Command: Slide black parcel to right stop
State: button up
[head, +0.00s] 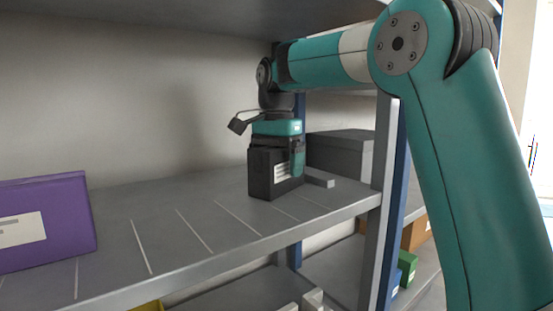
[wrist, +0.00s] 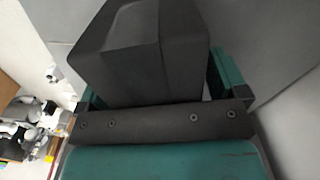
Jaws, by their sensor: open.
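The black parcel (head: 262,178) stands upright on the shelf (head: 165,215), with a white label on its front. My gripper (head: 280,154) is over it from above, with a teal finger down its right side in the head view. In the wrist view the parcel (wrist: 140,55) sits between the two spread fingers of my gripper (wrist: 158,82), which are open around it. A low grey block (head: 320,180), apparently the right stop, lies just right of the parcel. I cannot tell whether they touch.
A purple box (head: 45,220) with a white label stands at the left of the shelf. A larger grey box (head: 342,150) stands behind the stop. Thin light lines mark the clear shelf between the purple box and the parcel. A shelf post (head: 384,180) rises at the right.

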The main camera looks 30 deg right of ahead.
aim_at(290, 192)
jog(key=shift+c, duration=0.2)
jog(key=c, duration=1.2)
jog(key=shift+o, duration=0.3)
jog(key=shift+s+d+p, duration=0.45)
jog(key=shift+s+d, duration=0.55)
jog(key=shift+s, duration=0.15)
jog(key=o, duration=1.2)
jog(key=shift+d, duration=0.1)
jog(key=shift+r, duration=0.1)
